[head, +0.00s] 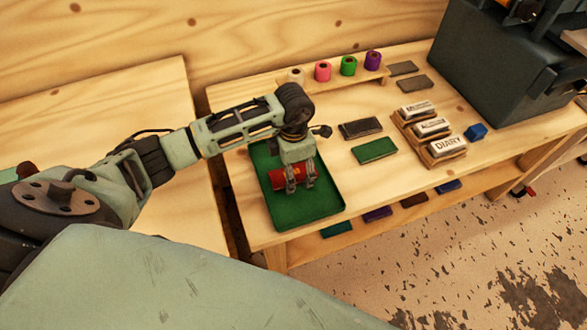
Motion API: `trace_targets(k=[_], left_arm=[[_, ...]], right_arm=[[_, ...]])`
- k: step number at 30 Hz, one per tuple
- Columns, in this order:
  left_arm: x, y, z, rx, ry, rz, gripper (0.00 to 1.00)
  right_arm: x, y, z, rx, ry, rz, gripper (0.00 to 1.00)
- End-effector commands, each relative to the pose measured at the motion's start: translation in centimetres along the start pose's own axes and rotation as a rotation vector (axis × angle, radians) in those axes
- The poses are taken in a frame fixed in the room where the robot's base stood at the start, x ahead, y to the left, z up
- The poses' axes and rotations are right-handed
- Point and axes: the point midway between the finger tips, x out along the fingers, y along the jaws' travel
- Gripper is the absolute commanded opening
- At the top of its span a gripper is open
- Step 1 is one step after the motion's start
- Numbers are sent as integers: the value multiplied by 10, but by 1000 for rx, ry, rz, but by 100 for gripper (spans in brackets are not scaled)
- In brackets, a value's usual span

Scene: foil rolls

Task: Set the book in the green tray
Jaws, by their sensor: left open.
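The green tray (318,211) lies on the wooden table, towards its left end. A red object (278,180) with a small yellowish mark, perhaps the book, is in the tray, partly hidden by the gripper. I cannot tell its full shape. My left gripper (301,187) points down over the tray, open, with its fingers at the red object. Flat book-like pieces lie to the right of the tray, one green (374,151) and one dark (360,128). My right gripper is not in view.
Several foil rolls stand on a wooden rack (340,80) at the back. Labelled blocks, one reading DIARY (447,146), sit on the right beside a blue block (476,131). A large dark machine (490,60) stands at the far right. Coloured pieces lie on the lower shelf.

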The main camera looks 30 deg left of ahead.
Motion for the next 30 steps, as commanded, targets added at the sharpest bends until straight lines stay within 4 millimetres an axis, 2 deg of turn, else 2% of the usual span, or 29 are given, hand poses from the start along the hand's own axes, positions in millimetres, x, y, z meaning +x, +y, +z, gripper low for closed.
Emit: trace_targets(k=[4, 7, 15, 21, 25, 30], left_arm=[[-5, 0, 0, 0, 0, 0, 65], [-15, 1, 1, 1, -2, 2, 65], [-73, 2, 1, 1, -4, 5, 65], [-108, 1, 1, 0, -3, 2, 65], [-119, 0, 0, -1, -2, 1, 65], [-123, 0, 0, 0, 0, 0, 65]], right_arm=[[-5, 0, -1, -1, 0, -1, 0], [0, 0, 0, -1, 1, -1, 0], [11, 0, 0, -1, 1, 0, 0], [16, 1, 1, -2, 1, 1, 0], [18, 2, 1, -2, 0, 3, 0], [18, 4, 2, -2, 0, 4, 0]])
